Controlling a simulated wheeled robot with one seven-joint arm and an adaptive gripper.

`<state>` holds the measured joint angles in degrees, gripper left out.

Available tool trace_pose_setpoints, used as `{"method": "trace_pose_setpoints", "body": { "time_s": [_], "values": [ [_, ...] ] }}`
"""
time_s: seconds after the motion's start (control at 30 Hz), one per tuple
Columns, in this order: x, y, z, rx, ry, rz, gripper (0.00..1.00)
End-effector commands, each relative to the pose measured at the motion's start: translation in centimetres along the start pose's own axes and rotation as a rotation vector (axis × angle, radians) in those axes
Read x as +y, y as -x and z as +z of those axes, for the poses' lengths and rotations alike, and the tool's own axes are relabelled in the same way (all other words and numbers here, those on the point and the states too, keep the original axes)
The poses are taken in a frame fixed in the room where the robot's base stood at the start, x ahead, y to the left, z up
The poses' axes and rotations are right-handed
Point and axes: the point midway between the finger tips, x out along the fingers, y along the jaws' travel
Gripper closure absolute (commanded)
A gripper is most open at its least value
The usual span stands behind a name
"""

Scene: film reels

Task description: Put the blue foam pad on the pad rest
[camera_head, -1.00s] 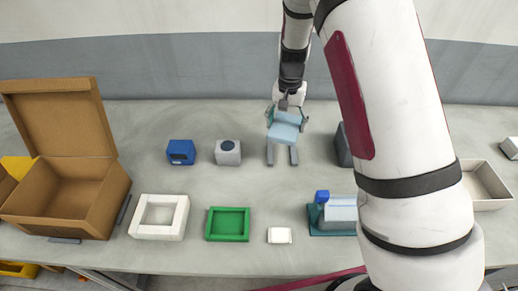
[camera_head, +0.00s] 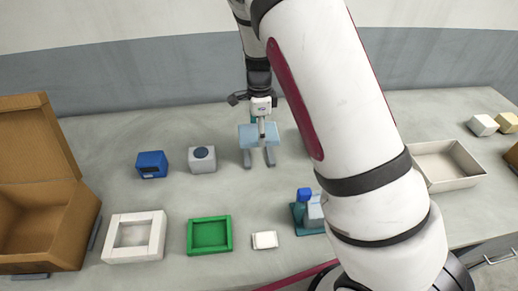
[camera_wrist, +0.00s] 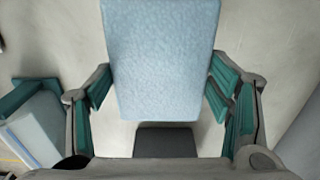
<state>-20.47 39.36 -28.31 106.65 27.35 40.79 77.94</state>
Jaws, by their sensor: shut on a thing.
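The blue foam pad (camera_head: 246,138) is a flat light-blue slab. It fills the upper middle of the wrist view (camera_wrist: 163,55). My gripper (camera_head: 261,128) is shut on the pad, with one finger in front of it in the head view. In the wrist view its teal-lined fingers (camera_wrist: 163,90) stand left and right of the pad. Two grey bars (camera_head: 270,158) lie on the table and stick out below the pad in the head view. They may be the pad rest; the pad hides their far part. I cannot tell whether the pad touches them.
A grey cube (camera_head: 202,160) and a blue box (camera_head: 151,165) stand to the left. In front are a white frame (camera_head: 112,247), a green tray (camera_head: 190,236), a small white block (camera_head: 265,240) and a teal-based fixture (camera_head: 298,226). A dark block (camera_wrist: 165,141) shows near the pad.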

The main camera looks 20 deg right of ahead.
Motion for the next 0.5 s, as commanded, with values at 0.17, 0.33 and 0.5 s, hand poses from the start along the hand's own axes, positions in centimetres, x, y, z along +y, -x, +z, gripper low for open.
{"method": "trace_pose_setpoints", "body": {
  "time_s": [0.17, 0.33, 0.5],
  "values": [
    [0.1, -2.8, -0.1, 0.000, 0.000, 0.002, 0.46],
    [0.0, -3.9, 0.0, 0.000, 0.002, 0.001, 0.46],
    [0.1, -6.1, -0.1, 0.000, 0.001, 0.003, 0.46]
  ]
}}
